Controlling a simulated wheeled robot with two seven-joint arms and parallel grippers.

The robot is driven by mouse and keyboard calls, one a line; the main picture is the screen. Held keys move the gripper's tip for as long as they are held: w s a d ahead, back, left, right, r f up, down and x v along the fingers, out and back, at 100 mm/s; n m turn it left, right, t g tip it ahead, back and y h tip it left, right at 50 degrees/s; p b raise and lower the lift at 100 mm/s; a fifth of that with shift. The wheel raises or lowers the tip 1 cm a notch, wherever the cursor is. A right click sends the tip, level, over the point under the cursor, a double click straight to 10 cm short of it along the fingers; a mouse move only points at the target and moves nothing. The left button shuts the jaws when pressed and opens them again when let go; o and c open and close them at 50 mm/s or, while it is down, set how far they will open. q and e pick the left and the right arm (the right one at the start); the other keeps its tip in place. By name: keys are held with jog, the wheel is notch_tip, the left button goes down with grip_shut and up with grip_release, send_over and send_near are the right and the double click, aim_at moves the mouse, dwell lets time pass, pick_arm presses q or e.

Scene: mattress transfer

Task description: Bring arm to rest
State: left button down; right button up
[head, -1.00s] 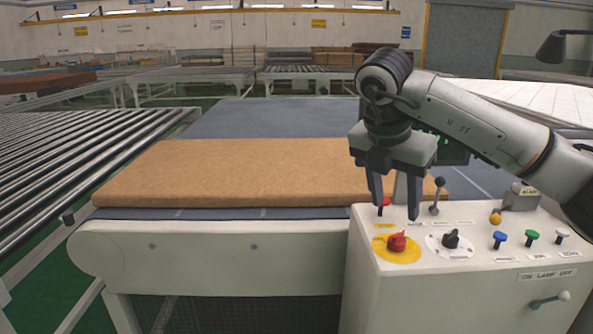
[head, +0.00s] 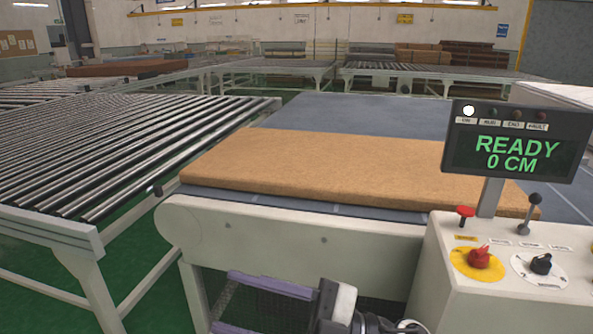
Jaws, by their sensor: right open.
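My right gripper (head: 222,300) is low at the bottom of the head view, in front of the conveyor's white side panel. Part of my right arm (head: 375,322) shows at the bottom edge; the rest is out of frame. My left gripper is not in view.
A brown mattress slab (head: 330,165) lies on the blue conveyor belt (head: 340,115). The control panel (head: 480,285) stands at the right, with knobs, a lever and a display (head: 515,145) reading READY 0 CM. A roller table (head: 110,150) is at the left.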

jog(key=w+d+f+m+t+h, duration=0.3)
jog(key=d+f+m+t+h, duration=1.1)
jog(key=f+m, duration=0.55)
jog(key=s+d+f+m+g+h, duration=0.2)
jog(key=s+d+f+g, duration=0.2)
jog(key=s+f, duration=0.4)
jog(key=s+d+f+m+g+h, duration=0.2)
jog(key=s+d+f+g, duration=0.2)
jog(key=s+f, duration=0.4)
jog(key=shift+s+d+f, duration=0.3)
jog(key=shift+d+f, duration=0.15)
jog(key=shift+f, duration=0.4)
jog(key=shift+m, duration=0.25)
